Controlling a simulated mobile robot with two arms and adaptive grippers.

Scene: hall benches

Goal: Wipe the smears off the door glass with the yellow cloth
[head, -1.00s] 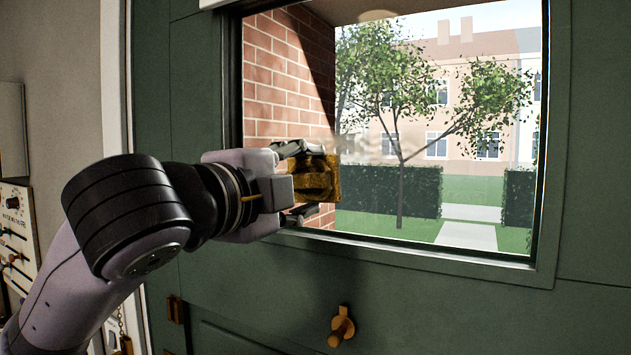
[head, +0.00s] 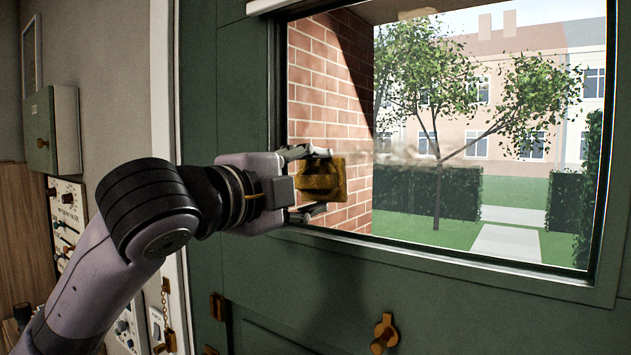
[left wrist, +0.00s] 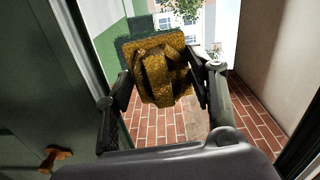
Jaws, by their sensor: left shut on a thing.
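The door glass (head: 520,190) fills the window of the green door in the head view. A pale blurred smear (head: 415,158) runs across its middle, right of my left gripper. A small brownish patch (head: 418,13), which looks like another smear, shows at the top edge. My left gripper (head: 320,180) is shut on the yellow cloth (head: 335,181), a folded pad held upright at the left part of the glass. In the left wrist view the cloth (left wrist: 160,72) sits between both fingers. I cannot tell whether it touches the glass. My right gripper is not in view.
The door's green frame (head: 440,268) borders the glass. A brass knob (head: 384,333) sticks out below it. Left of the door are a small green wall box (head: 52,130) and a control panel (head: 66,215). Brick, trees and buildings show through the glass.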

